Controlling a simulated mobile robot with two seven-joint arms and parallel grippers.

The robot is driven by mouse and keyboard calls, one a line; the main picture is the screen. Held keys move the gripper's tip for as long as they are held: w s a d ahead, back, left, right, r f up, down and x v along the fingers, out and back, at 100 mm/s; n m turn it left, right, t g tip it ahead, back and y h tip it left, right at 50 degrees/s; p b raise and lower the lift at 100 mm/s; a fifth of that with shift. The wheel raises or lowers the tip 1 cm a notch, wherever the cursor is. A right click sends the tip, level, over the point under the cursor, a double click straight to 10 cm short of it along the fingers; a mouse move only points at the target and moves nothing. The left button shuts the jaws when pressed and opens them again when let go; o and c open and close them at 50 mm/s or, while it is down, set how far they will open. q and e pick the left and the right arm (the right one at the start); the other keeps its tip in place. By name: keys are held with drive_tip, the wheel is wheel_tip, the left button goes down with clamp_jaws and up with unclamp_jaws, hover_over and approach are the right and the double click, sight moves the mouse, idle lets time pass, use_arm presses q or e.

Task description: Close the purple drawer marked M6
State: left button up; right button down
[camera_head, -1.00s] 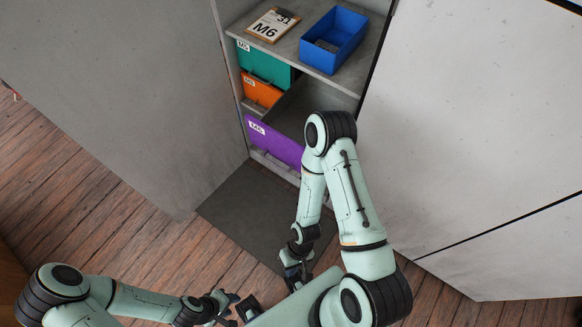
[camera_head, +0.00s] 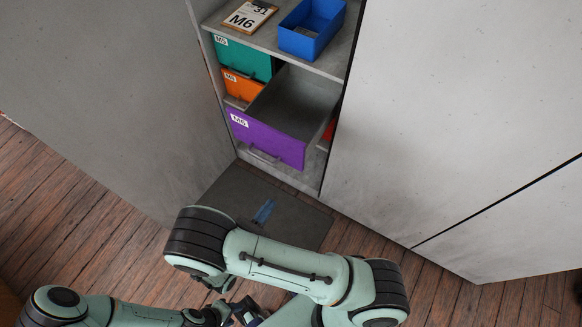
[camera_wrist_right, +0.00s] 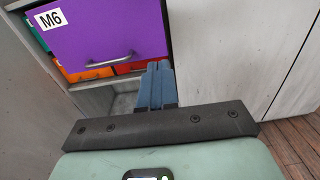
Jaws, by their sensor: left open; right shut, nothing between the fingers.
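The purple drawer (camera_head: 265,138), labelled M6, is pulled out of the cabinet in the head view. Its grey inside looks empty where visible. Its front fills the upper left of the right wrist view (camera_wrist_right: 105,35), with a grey handle (camera_wrist_right: 110,61). My right gripper (camera_wrist_right: 155,78) is shut and empty, its blue fingers pointing at the cabinet near the drawer's lower right corner; I cannot tell the exact gap. In the head view the fingers (camera_head: 263,211) show over the dark mat, the hand hidden behind my arm. My left gripper (camera_head: 236,312) is open at the bottom, partly hidden, away from the drawer.
A teal drawer (camera_head: 240,58) and an orange drawer (camera_head: 242,86) sit above the purple one, pushed in further. A blue bin (camera_head: 312,30) and an M6 card (camera_head: 248,17) lie on the shelf above. Large grey panels flank the cabinet. A dark mat (camera_head: 290,222) lies in front.

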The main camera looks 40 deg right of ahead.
drive_tip(key=p, duration=0.2)
approach(297, 160)
drive_tip(key=shift+t, duration=0.3)
drive_tip(key=x, duration=0.7)
drive_tip(key=shift+s+f, duration=0.15)
drive_tip(key=shift+d, duration=0.1)
